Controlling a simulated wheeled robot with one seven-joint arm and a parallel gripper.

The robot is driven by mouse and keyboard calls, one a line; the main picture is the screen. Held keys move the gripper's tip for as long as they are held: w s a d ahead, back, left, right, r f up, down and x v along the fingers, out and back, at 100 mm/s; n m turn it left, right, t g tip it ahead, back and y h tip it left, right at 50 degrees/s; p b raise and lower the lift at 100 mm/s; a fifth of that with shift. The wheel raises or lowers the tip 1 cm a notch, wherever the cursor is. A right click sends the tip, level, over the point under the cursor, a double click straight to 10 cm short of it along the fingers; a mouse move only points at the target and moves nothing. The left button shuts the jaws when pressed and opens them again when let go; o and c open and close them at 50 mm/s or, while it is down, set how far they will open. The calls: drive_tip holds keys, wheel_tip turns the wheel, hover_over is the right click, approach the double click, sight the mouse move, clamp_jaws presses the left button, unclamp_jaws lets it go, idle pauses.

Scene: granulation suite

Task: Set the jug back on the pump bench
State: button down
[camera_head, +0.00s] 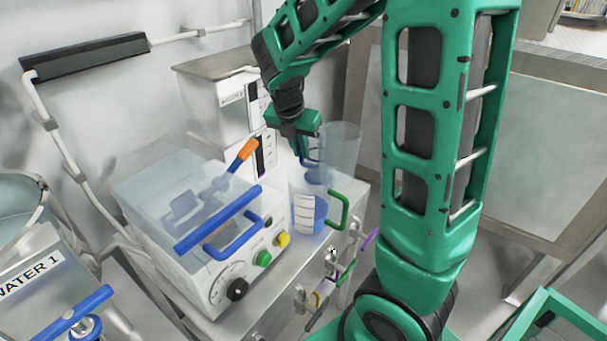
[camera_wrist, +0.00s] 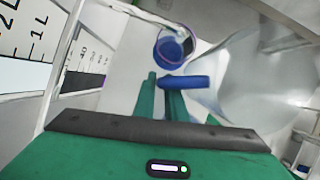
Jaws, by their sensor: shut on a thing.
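A clear jug (camera_head: 343,142) with a blue handle hangs at my gripper (camera_head: 305,150), above or at the back right of the pump bench (camera_head: 262,298). Whether its base touches the bench cannot be told. In the wrist view my gripper (camera_wrist: 163,98) is shut on the blue handle (camera_wrist: 190,82), with the clear jug wall (camera_wrist: 255,75) to the right. A second clear jug (camera_head: 303,212) with a green handle and blue contents stands upright on the bench in front, partly overlapping the first in the head view.
A pump unit (camera_head: 165,255) with a clear lid, blue handle and colored knobs fills the bench's left part. A white box (camera_head: 215,100) stands behind it. Colored hooks or valves (camera_head: 332,262) line the bench's front edge. A WATER 1 vessel (camera_head: 30,270) is at left.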

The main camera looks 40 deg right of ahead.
drive_tip(key=shift+s+d+f, duration=0.1)
drive_tip(key=shift+f, duration=2.75)
drive_tip(key=c, duration=1.8)
unclamp_jaws()
drive_tip(key=v, duration=1.2)
drive_tip(key=shift+s+d, duration=0.1)
